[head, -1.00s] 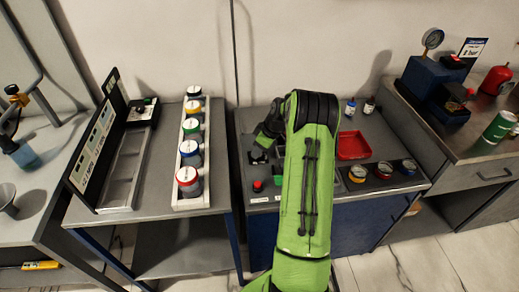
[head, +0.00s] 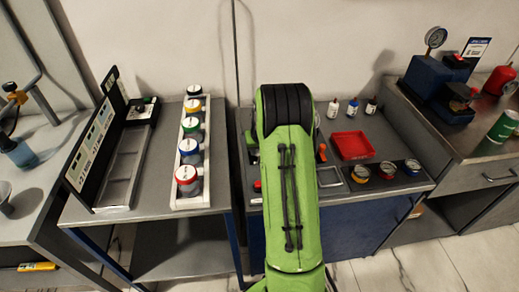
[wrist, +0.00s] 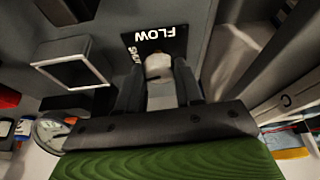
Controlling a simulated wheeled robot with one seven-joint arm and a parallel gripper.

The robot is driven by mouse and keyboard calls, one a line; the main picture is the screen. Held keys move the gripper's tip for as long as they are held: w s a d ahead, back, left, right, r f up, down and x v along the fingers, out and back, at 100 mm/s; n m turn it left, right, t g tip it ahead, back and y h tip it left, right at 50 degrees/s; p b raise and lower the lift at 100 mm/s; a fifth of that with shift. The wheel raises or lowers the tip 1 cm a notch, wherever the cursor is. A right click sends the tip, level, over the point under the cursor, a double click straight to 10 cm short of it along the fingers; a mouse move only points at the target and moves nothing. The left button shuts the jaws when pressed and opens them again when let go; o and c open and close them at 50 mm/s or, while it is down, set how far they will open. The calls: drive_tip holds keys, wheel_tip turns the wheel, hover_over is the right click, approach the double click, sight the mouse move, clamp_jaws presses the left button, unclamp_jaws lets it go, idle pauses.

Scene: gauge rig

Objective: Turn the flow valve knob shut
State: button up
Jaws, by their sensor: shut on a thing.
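The flow valve knob (wrist: 158,66) shows in the wrist view as a pale rounded piece between my two dark fingers. My gripper (wrist: 158,76) is shut on it, one finger on each side. A black plate (wrist: 165,40) lettered "FLOW" and partly "SHUT" lies just beyond the knob, upside down in this view. The fingers hide part of the knob and plate, so I cannot tell the knob's exact angle. In the head view my green arm hides the gripper and the knob.
A square grey frame (wrist: 80,68) stands close to the left of my fingers. In the head view, a red tray (head: 352,146), small bottles (head: 352,108) and several cups (head: 387,170) stand right of my arm. A rack of jars (head: 190,152) stands left.

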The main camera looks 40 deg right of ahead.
drive_tip(key=shift+m+g+h, duration=0.3)
drive_tip(key=shift+m+h, duration=0.1)
drive_tip(key=shift+m, duration=0.8)
drive_tip(key=o, duration=1)
drive_tip(key=shift+o, duration=0.2)
drive_tip(key=p+v, duration=0.4)
drive_tip(key=v, duration=1.1)
drive_tip(key=shift+r, duration=0.4)
drive_tip(key=shift+a, duration=0.15)
